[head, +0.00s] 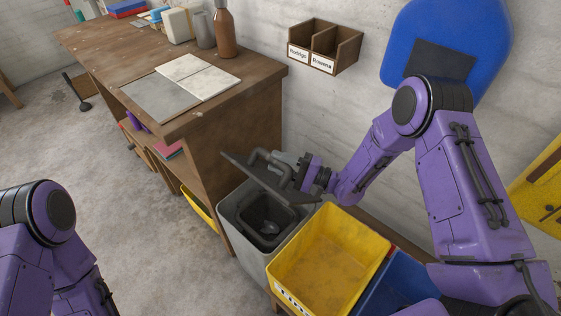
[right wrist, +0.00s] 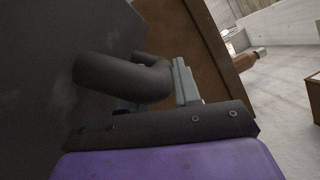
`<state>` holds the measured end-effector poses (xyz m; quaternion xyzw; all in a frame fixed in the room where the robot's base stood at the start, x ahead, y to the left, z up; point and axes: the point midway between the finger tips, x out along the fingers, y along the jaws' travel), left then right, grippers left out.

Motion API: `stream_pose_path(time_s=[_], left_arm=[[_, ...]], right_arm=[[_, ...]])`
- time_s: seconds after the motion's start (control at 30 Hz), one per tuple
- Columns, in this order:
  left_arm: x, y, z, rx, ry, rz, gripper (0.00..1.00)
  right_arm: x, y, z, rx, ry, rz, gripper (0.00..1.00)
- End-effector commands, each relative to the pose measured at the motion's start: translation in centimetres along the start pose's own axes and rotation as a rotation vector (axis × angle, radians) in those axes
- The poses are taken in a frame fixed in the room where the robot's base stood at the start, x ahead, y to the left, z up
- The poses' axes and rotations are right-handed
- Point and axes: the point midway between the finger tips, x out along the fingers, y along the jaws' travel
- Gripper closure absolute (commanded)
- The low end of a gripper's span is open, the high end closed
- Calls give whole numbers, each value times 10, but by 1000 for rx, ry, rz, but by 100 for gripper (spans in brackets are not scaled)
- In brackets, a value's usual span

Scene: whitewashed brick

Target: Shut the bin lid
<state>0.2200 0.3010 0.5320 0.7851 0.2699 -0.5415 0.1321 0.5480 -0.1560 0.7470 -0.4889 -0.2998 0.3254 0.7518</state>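The grey bin (head: 238,222) stands between the wooden bench and the yellow crate. Its dark lid (head: 240,172) is raised and tilted over the opening, and a dark inner bucket shows below it. The lid has a thick, bent tube handle (head: 270,161), large in the right wrist view (right wrist: 115,78). My right gripper (head: 287,160) is at this handle, its light grey fingers (right wrist: 160,88) on either side of the tube and apparently closed on it. The far finger is partly hidden by the tube. My left arm shows at lower left, but its gripper is out of frame.
A yellow crate (head: 276,271) stands close to the right of the bin, with a blue bin (head: 391,290) beyond it. The wooden bench (head: 265,75) stands close on the left, with tiles and bottles on top. A wall rack (head: 346,62) hangs above. Floor at left is mostly clear.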

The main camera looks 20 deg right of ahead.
Motion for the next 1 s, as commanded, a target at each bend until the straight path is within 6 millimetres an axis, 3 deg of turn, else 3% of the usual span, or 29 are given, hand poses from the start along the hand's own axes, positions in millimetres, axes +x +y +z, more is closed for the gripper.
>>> stream_pose_path(time_s=[0.07,0.37,0.47,0.8,1.0], left_arm=[[0,0,0,0,0,0,18],[0,0,0,0,0,0,18],[2,0,1,0,0,0,18],[9,1,4,0,0,0,18],[10,1,4,0,0,0,18]], right_arm=[[0,0,1,3,-3,0,47],[-2,0,0,0,0,0,47],[-14,0,-1,0,2,0,47],[-90,0,0,0,1,-2,47],[-106,0,1,1,-1,-1,47]])
